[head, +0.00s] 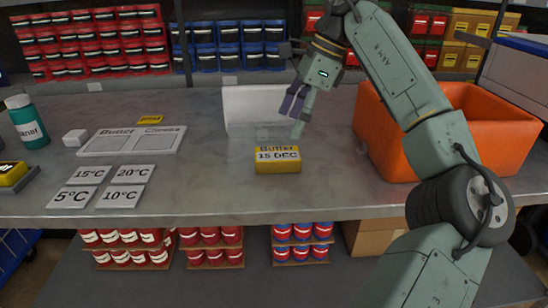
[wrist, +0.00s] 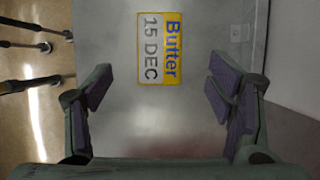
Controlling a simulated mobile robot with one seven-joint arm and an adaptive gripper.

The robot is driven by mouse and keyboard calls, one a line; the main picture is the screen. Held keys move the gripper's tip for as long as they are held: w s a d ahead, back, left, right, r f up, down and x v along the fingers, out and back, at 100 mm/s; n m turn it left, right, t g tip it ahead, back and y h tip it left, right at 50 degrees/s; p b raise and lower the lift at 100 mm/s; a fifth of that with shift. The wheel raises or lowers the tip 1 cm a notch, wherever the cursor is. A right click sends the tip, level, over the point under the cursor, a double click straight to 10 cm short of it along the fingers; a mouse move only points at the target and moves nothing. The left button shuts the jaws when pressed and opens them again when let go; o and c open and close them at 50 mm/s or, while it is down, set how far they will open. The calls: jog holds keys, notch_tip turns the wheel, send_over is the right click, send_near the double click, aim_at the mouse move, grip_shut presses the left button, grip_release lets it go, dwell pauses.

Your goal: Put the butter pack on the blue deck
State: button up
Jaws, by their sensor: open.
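The butter pack (head: 277,161) is a yellow block with a white label reading "Butter 15 DEC". It lies on the grey table near its front edge, and its top shows in the wrist view (wrist: 160,48). My gripper (head: 297,112) is above the table, a little behind and to the right of the pack. In the wrist view my gripper (wrist: 160,92) has its fingers wide apart with nothing between them; the pack lies ahead of them. A blue surface (head: 15,248) shows low at the left edge, below the table; I cannot tell for sure that it is the blue deck.
An orange bin (head: 500,147) stands right of the pack, and a white bin (head: 245,105) behind it. Table around the pack is clear.

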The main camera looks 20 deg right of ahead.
aim_at(274, 153)
jog(key=x, duration=0.6)
jog(key=p+x, duration=0.1)
jog(key=x, duration=0.2)
jog(key=shift+a, duration=0.45)
jog(key=c, duration=1.6)
